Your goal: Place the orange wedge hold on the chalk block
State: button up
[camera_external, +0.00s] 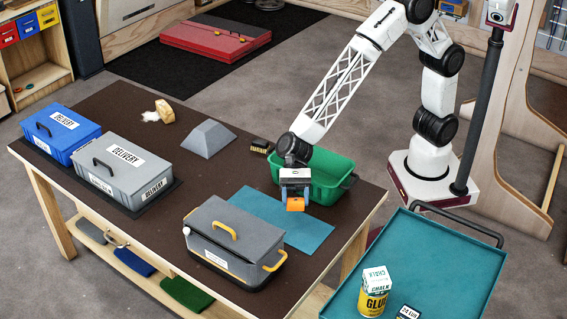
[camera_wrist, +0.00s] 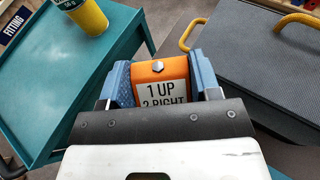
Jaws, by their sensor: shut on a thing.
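My gripper (camera_external: 295,190) points down above the table's right part and is shut on an orange wedge hold (camera_external: 296,205). In the wrist view the hold (camera_wrist: 157,68) sits between the two blue fingers, with a bolt and a label reading "1 UP 2 RIGHT". A white box marked CHALK (camera_external: 377,278) is on the teal cart at the lower right, on or right behind a yellow can marked GLUE (camera_external: 372,303); I cannot tell which. A tan block (camera_external: 165,111) with white powder beside it lies at the table's far left.
A green bin (camera_external: 347,184) is behind my gripper, and a teal mat (camera_external: 260,210) lies below and left of it. A grey lidded box (camera_external: 225,235), a grey wedge (camera_external: 208,139), a dark brush-like item (camera_external: 262,145) and two delivery boxes (camera_external: 125,165) (camera_external: 60,133) occupy the table.

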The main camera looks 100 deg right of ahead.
jog(key=s+a+r+n+g, duration=0.2)
jog(key=s+a+n+g, duration=0.1)
jog(key=s+a, duration=0.6)
jog(key=s+a+r+n+g+h, duration=0.1)
jog(key=s+a+r+n+g, duration=0.2)
jog(key=s+a, duration=0.6)
jog(key=s+g, duration=0.1)
jog(key=s, duration=0.7)
jog(key=shift+s+a+g, duration=0.2)
jog(key=shift+g, duration=0.1)
jog(key=shift+w+a+f, duration=0.1)
send_over(379, 276)
jog(key=shift+w+a+f, duration=0.1)
jog(key=shift+f, duration=0.6)
jog(key=shift+f, duration=0.15)
jog(key=shift+f, duration=1.65)
jog(key=shift+f, duration=0.15)
jog(key=o, duration=0.9)
